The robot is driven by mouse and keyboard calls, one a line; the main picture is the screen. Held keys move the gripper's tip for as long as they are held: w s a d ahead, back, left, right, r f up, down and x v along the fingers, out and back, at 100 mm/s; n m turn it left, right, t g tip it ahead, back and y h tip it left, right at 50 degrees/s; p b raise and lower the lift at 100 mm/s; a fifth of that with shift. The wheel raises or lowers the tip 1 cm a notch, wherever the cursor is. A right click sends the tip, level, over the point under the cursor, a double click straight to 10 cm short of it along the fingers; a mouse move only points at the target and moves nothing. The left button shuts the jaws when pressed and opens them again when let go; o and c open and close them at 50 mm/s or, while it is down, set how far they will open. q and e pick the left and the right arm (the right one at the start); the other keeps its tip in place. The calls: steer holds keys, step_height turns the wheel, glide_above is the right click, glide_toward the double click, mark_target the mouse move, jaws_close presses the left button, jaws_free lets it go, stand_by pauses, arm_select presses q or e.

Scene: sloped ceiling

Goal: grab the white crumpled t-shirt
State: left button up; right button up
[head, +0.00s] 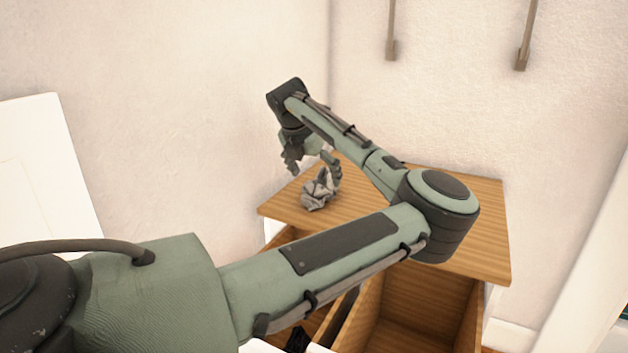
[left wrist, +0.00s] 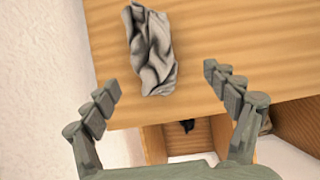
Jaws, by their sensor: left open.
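The crumpled t-shirt (head: 320,190) lies on the wooden top near its left end and looks light grey-white in the head view. In the left wrist view the t-shirt (left wrist: 151,52) is a folded, upright-looking heap ahead of the fingers. My left gripper (head: 314,168) is open above and beside the t-shirt, pointing down. In the left wrist view the two fingers of my left gripper (left wrist: 163,85) are spread wide, with the t-shirt between their lines and slightly beyond the tips. Nothing is held. My right gripper is not in view.
The wooden top (head: 465,210) belongs to a cabinet against the wall. The wall is close behind. The top's right part is clear.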

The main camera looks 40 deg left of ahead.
mark_target(321, 187)
arm_select(q)
steer(key=shift+w+a, duration=0.3)
steer(key=shift+w, duration=0.1)
steer(key=x, duration=0.7)
steer(key=shift+w+a, duration=0.25)
steer(key=shift+a, duration=0.05)
steer(key=c, duration=1.4)
steer(key=shift+o, duration=0.2)
